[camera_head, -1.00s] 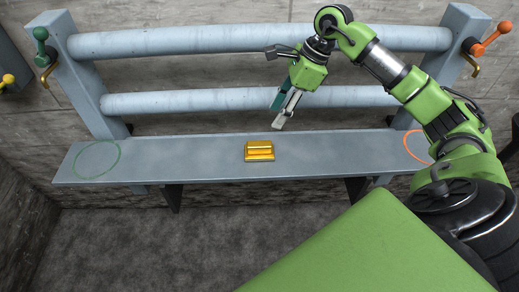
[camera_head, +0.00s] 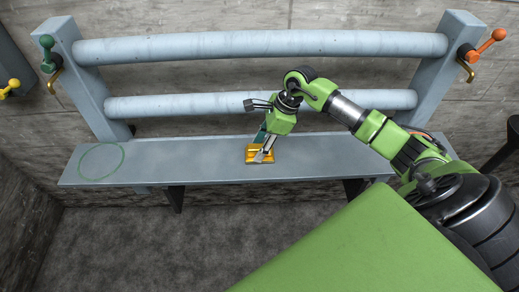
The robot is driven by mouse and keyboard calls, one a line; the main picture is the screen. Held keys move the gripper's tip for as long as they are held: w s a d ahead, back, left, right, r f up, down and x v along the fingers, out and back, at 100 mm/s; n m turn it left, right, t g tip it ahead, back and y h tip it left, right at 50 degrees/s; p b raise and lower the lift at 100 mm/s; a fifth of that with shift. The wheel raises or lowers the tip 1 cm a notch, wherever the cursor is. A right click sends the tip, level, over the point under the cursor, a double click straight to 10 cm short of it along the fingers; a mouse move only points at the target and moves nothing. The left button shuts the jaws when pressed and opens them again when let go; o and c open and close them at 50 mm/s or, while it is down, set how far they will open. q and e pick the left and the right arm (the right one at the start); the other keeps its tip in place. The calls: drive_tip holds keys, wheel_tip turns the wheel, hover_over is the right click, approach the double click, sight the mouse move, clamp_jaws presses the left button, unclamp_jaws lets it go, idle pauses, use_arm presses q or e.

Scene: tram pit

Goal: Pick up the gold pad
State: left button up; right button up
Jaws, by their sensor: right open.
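The gold pad (camera_head: 253,159) lies flat on the grey bench shelf (camera_head: 200,165), near its middle. My right gripper (camera_head: 261,150) is open and points down at the pad, with its fingers over it and covering part of its top. I cannot tell whether the fingers touch the pad. My left gripper is not in view.
A green ring (camera_head: 101,161) is marked on the shelf's left end. Two horizontal pipes (camera_head: 200,47) run behind the shelf. A green-knobbed lever (camera_head: 47,50) is at the left post and an orange lever (camera_head: 485,45) at the right post. The shelf between ring and pad is clear.

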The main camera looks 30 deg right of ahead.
drive_tip(key=shift+f, duration=0.25)
clamp_jaws()
drive_tip(key=shift+w+r, duration=0.1)
drive_tip(key=shift+r, duration=0.05)
drive_tip(key=shift+r, duration=0.25)
wheel_tip(320, 180, up, 2)
drive_tip(key=shift+r+b, duration=0.1)
drive_tip(key=shift+b, duration=0.75)
drive_tip(key=s+a+r+b, duration=0.3)
drive_tip(key=s+a+r, duration=0.4)
drive_tip(key=s+r, duration=0.3)
drive_tip(key=shift+s+a, duration=0.25)
drive_tip(key=shift+s, duration=0.75)
